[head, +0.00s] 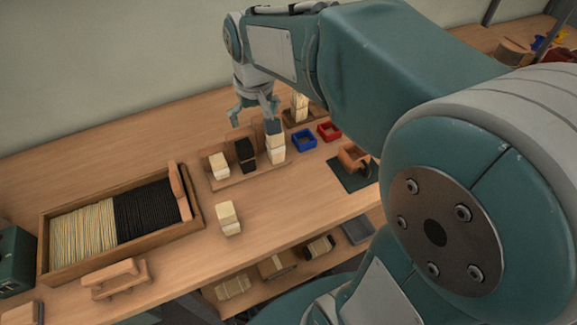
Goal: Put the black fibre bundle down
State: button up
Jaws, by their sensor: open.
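The black fibre bundle (245,154) stands upright on a small wooden stand (229,179) near the middle of the bench. A pale bundle (219,165) stands to its left and another pale bundle (276,151) to its right. My gripper (255,113) hangs just above and behind the stand, with its fingers spread apart. Nothing shows between the fingers. The black bundle appears apart from the fingers, but the exact gap is hard to tell from this angle.
A wooden tray (188,212) of pale and black fibres lies at the left. Another pale bundle (229,218) stands on the bench front. Blue (304,140) and red (329,131) bins and a dark mat (350,184) lie to the right. A wooden handled block (115,278) sits at the front edge.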

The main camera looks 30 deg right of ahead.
jog(key=s+r+t, duration=0.1)
jog(key=s+t, duration=0.2)
jog(key=s, duration=1.3)
jog(key=shift+s, duration=0.2)
